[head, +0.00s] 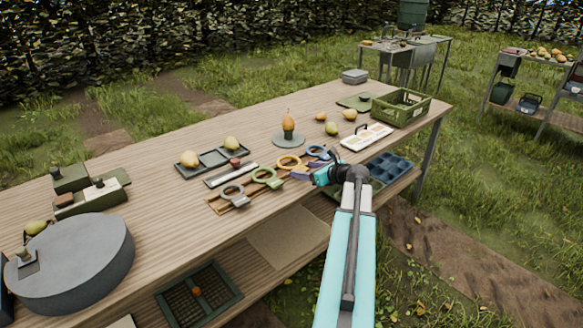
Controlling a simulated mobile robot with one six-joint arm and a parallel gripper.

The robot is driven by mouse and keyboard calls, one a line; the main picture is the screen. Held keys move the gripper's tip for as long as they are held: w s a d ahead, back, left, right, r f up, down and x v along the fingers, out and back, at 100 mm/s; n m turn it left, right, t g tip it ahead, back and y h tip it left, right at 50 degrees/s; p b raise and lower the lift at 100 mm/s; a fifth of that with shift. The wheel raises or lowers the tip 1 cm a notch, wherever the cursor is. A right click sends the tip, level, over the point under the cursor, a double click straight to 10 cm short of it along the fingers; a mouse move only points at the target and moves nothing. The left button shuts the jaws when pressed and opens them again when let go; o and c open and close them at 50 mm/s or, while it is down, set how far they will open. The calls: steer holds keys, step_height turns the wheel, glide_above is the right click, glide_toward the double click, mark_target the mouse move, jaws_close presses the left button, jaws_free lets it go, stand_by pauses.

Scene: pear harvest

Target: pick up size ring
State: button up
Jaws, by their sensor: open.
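Several size rings with handles lie in a row on a wooden strip (217,206) at the front edge of the table. They are a grey ring (234,196), a green ring (267,178), an orange ring (291,163) and a blue ring (318,152). My gripper (318,176) is at the right end of the row, close to the blue ring's handle. It is open, but small in view. I cannot tell whether it touches the handle, which the gripper partly hides.
A large grey disc (75,262) is at front left. A lower shelf (290,236) runs beneath.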

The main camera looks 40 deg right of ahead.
steer(key=c, duration=1.1)
steer(key=shift+r, duration=0.2)
steer(key=shift+r, duration=1.7)
steer(key=s, duration=1)
steer(key=s+a+r+b, duration=0.1)
steer(key=s, duration=0.5)
steer(key=shift+r, duration=0.1)
